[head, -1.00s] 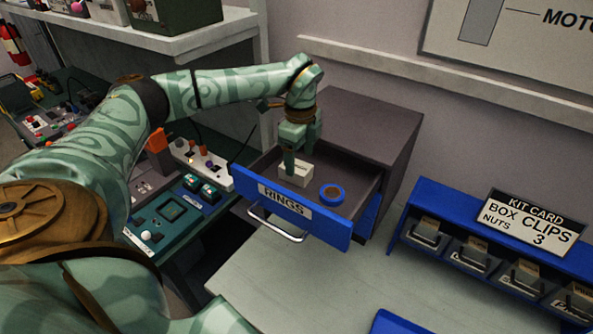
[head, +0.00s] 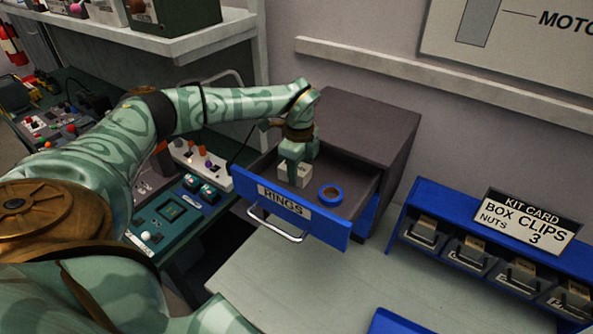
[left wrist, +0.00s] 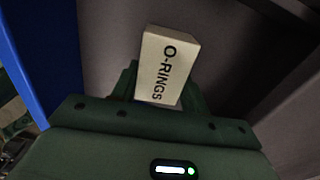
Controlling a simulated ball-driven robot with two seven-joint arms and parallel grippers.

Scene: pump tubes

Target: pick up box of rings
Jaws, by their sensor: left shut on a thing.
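The box of rings is a small cream box (head: 294,176) in the open drawer at the centre of the head view. In the left wrist view the box (left wrist: 168,66) shows the label "O-RINGS" and sits between the fingers. My left gripper (head: 297,165) reaches down into the drawer and is shut on the box. The left wrist view shows the gripper (left wrist: 158,88) with its fingers at the box's sides. I cannot tell whether the box is clear of the drawer floor. My right gripper is not in view.
The blue-fronted drawer (head: 328,230) labelled "RINGS" is pulled out of a grey cabinet (head: 370,130). A blue tape roll (head: 331,195) lies in the drawer, right of the box. A blue rack (head: 424,192) with small bins and a kit card (head: 524,222) stands at right.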

